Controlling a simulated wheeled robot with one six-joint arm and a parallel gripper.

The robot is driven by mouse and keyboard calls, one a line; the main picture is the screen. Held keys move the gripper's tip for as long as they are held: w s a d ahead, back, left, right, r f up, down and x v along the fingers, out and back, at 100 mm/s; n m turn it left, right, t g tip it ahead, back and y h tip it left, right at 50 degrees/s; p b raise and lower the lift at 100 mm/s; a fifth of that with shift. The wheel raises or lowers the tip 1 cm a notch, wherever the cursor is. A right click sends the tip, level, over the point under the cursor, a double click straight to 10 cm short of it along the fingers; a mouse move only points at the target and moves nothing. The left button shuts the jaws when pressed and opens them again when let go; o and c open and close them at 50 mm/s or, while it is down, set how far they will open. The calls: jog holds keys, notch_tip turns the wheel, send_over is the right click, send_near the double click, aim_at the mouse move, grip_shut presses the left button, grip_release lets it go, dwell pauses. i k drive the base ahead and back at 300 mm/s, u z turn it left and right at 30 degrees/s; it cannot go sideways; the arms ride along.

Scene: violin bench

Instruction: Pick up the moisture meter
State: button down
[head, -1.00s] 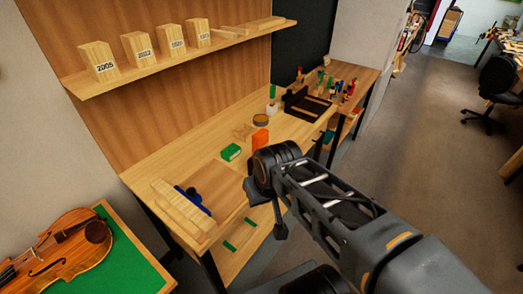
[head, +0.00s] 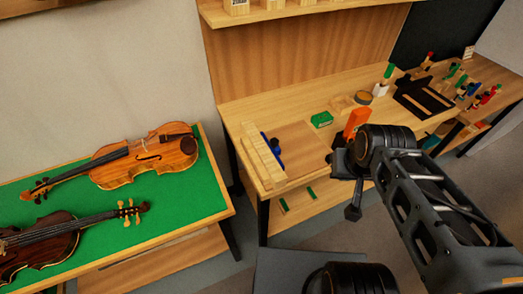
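An orange upright block-like object (head: 355,121), which looks like the moisture meter, stands on the wooden bench (head: 300,105) near its front edge. Its lower part is partly hidden behind my arm. My gripper (head: 350,198) is the dark end of my arm, in front of the bench edge and just below the orange object in the picture. The gap between them in depth is hard to judge. The fingers are too small and dark to show whether they are open. I see nothing held.
Two violins (head: 145,160) lie on a green-topped table (head: 205,190) at left.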

aim_at(358, 117)
jog(key=z, duration=2.2)
jog(key=i, duration=1.2)
jog(key=u, duration=3.55)
